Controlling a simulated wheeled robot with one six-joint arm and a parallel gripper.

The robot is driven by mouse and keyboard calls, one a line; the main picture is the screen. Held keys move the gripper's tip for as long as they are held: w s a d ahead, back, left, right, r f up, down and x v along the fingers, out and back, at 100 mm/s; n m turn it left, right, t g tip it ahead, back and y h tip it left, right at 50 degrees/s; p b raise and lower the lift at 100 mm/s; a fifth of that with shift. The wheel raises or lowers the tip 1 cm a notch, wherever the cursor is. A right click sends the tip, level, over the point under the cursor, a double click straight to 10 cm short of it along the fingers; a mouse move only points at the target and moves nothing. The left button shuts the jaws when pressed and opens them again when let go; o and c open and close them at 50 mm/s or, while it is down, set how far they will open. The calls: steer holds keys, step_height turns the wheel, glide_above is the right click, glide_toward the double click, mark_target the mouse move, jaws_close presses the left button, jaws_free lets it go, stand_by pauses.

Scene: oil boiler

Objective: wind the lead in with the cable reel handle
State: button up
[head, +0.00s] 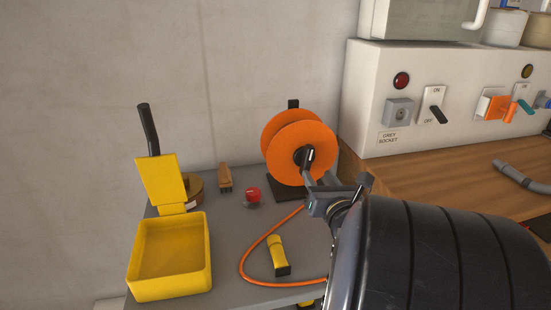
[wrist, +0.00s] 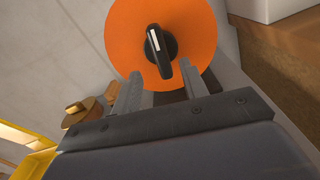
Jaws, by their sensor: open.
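The orange cable reel (head: 284,137) stands on a dark base at the back of the grey bench, against the wall. Its black handle (wrist: 158,48) with a pale stripe sits at the centre of the disc in the wrist view. An orange lead (head: 256,247) runs in a loose curve over the bench top. My gripper (head: 335,180) is in front of the reel, with its fingertips close to the handle. In the wrist view its two fingers (wrist: 161,85) are apart, one on each side of the handle's lower end. I cannot tell whether they touch it.
A yellow open box (head: 134,262) with a raised lid stands front left. A red button (head: 252,193), a wooden block (head: 225,178) and a yellow-black piece (head: 278,258) are on the bench. A white panel (head: 363,92) with a grey socket (head: 399,112) stands right of the reel.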

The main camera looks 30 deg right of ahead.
mark_target(309, 163)
steer(key=x, duration=0.6)
jaws_close()
stand_by(0.4)
